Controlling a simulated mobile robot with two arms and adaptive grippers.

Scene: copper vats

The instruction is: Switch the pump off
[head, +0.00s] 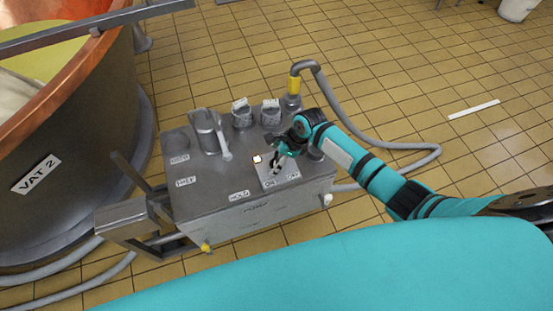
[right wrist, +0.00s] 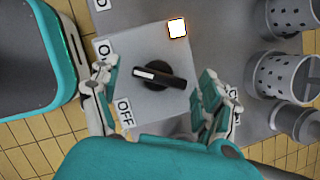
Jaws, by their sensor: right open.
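The pump switch (right wrist: 155,76) is a black rotary knob with a white mark on one end, on a grey plate. In the right wrist view the white end points left and slightly up, toward the partly hidden label (right wrist: 103,48) starting with O. The OFF label (right wrist: 125,112) is lower left. A square lamp (right wrist: 177,28) beside the knob is lit; it also glows in the head view (head: 257,159). My right gripper (right wrist: 158,98) is open, its fingers on either side of the knob and apart from it. In the head view it (head: 281,160) hides most of the knob.
A grey hose (head: 345,125) loops to the right. Copper vat 2 (head: 75,110) stands left. Tiled floor at upper right is mostly clear.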

